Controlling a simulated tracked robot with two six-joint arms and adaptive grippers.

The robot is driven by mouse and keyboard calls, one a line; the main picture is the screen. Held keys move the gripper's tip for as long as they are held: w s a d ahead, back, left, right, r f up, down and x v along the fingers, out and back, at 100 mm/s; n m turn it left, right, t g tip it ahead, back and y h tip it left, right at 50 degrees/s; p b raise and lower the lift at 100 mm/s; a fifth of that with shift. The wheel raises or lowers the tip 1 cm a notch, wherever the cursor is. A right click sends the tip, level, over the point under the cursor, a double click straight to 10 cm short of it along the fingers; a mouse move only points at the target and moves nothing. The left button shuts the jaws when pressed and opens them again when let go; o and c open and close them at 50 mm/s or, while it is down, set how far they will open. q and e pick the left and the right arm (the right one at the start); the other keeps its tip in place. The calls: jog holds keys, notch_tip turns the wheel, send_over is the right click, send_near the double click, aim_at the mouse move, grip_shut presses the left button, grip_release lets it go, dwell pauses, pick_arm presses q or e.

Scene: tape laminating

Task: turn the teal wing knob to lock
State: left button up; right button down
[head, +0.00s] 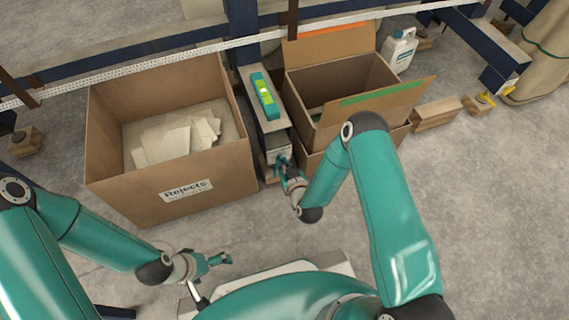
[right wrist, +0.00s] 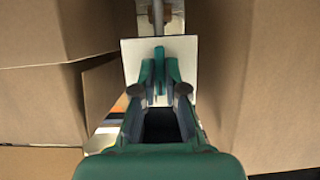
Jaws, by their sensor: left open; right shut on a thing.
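The teal wing knob (right wrist: 159,66) is on a pale plate (right wrist: 185,52) in the right wrist view, standing upright between my right fingertips. My right gripper (right wrist: 159,78) is shut on the knob from both sides. In the head view my right gripper (head: 283,163) is at the near end of the narrow grey unit (head: 276,126) between the boxes, and the knob is mostly hidden by the fingers there. My left gripper (head: 222,259) is open and empty above the floor, in front of the Rejects box.
The Rejects carton (head: 150,205), holding pale sheets (head: 175,142), stands left of the unit. An open carton (head: 330,83) stands close on its right. A teal and green item (head: 264,94) lies on top of the unit. A white jug (head: 399,50) stands behind.

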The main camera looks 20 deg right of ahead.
jog(key=shift+d+f+m+t+y+b, duration=0.15)
jog(key=shift+m+y+b, duration=0.3)
jog(key=shift+m+y, duration=0.8)
jog(key=shift+d+m+t+y+b, duration=0.15)
jog(key=shift+m+y+b, duration=0.4)
jog(key=shift+m, duration=1.2)
jog(key=c, duration=1.2)
grip_release()
jog(key=v, duration=1.2)
jog(key=shift+d+f, duration=0.1)
jog(key=shift+d, duration=0.05)
